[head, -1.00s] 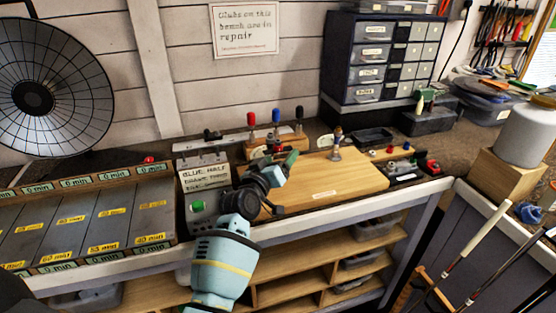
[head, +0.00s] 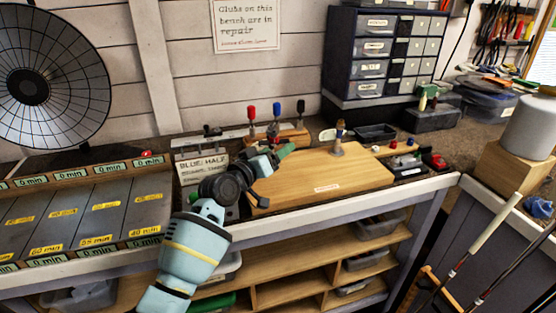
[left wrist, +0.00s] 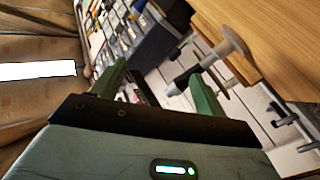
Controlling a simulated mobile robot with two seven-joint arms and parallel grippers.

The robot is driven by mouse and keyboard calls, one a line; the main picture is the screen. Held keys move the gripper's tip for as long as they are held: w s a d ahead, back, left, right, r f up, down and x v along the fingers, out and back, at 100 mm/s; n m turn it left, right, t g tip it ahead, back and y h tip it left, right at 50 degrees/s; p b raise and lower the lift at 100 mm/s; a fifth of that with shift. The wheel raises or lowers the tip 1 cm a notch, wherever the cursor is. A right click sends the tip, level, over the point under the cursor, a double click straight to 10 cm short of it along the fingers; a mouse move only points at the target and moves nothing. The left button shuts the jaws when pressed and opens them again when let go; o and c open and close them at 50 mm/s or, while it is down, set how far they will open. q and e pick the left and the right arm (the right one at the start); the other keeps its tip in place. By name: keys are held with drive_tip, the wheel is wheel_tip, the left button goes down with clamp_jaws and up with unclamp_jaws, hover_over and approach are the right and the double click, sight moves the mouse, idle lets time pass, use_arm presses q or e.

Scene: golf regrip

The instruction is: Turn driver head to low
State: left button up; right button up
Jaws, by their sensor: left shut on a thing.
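My left gripper (head: 289,149) reaches in over the left part of the wooden board (head: 325,187). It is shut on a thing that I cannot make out. In the left wrist view its two green fingers (left wrist: 158,82) stand apart, with a dark-ended grey post (left wrist: 224,50) showing beyond and partly between them. In the head view a small post (head: 338,140) with a brown and blue top stands upright on the board, to the right of the fingertips. No driver head is clearly recognisable. My right gripper is not in view.
Red, blue and black handles (head: 275,116) stand in a rack behind the board. A dark drawer cabinet (head: 372,45) is at the back. A labelled tray (head: 75,215) lies left. Golf shafts (head: 478,240) lean at the right. The board's middle and front are mostly clear.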

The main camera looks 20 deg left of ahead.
use_arm(q)
drive_tip(key=shift+a+f, duration=0.35)
drive_tip(key=shift+m+h, duration=0.3)
drive_tip(key=shift+r, duration=0.25)
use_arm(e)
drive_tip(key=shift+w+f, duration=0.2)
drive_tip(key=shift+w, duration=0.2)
use_arm(q)
drive_tip(key=o, duration=1.3)
drive_tip(key=shift+a, duration=0.1)
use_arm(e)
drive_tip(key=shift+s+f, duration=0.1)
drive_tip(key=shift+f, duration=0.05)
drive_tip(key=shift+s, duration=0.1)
